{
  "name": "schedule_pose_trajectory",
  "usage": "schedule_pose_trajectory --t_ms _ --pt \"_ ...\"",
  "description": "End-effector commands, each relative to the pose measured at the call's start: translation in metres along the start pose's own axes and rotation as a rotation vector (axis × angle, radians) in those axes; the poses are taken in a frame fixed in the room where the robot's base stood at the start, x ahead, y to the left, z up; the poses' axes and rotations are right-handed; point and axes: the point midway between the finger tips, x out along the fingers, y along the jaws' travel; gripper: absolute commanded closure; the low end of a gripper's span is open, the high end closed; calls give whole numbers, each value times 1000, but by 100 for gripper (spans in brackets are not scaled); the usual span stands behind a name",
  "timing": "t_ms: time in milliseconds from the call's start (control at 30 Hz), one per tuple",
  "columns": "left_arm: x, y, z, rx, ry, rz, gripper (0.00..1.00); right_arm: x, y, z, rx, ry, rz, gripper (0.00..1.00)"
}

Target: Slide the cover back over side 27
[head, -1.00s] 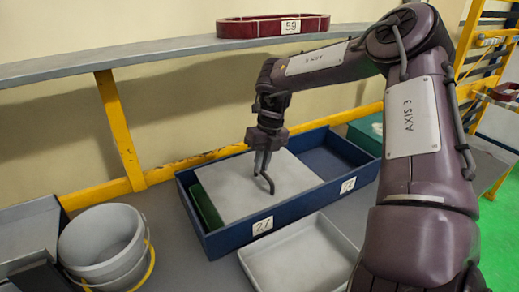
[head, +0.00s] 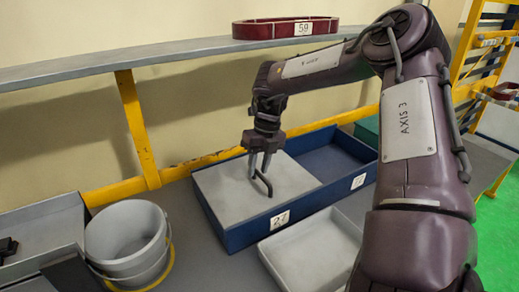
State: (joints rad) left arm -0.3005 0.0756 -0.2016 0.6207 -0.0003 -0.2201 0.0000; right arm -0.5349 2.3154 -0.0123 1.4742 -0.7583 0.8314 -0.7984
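The blue two-sided box (head: 232,238) stands on the bench, with label 27 (head: 280,219) at the front of its left side. The flat grey cover (head: 225,190) lies over that left side and hides what is inside. A dark bent handle (head: 266,186) stands on the cover near its right part. The box's right side (head: 318,153) is uncovered, with a blue inside. My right gripper (head: 259,166) points down at the handle's upper end, its fingers apart. Whether they touch the handle is unclear. My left gripper is not in view.
A grey bucket (head: 124,238) stands left of the box, beside a grey tray (head: 40,228) holding a dark object at the left edge. An empty light tray (head: 312,250) is in front. A red ring labelled 59 (head: 270,28) rests on the shelf.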

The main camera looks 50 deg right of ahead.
Motion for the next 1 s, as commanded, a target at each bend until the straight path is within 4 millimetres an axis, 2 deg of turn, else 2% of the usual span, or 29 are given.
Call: schedule_pose_trajectory --t_ms 367,733,833,1000 --pt "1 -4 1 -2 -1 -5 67 -5 -1 0 1 -1 -3 67" --pt "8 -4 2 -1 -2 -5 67 -62 0 0 2 -1 -4 67" --pt "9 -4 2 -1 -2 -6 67 -72 0 0 0 0 -3 67" --pt "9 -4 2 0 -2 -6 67 -78 0 0 0 1 -2 67"
